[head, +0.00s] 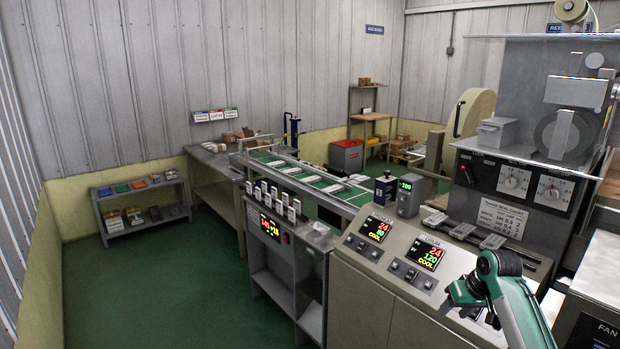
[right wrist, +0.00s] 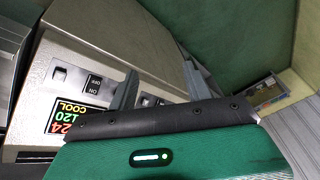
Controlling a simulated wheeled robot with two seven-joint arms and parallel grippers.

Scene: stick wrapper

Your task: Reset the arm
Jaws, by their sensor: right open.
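My right arm (head: 515,310) is green with a black joint and comes in at the bottom right of the head view, over the front of the control panel. Its gripper is partly hidden by the arm there. In the right wrist view my right gripper (right wrist: 158,85) is open, with two grey fingers apart and nothing between them. The panel face (right wrist: 70,70) with its switches lies beyond the fingers. My left gripper is not in view.
The beige control panel (head: 385,285) has two lit displays (head: 425,254) reading 24 and 120 on one. A conveyor (head: 300,172) runs behind it. A tall machine (head: 530,120) stands at right. Green floor (head: 170,285) is clear at left.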

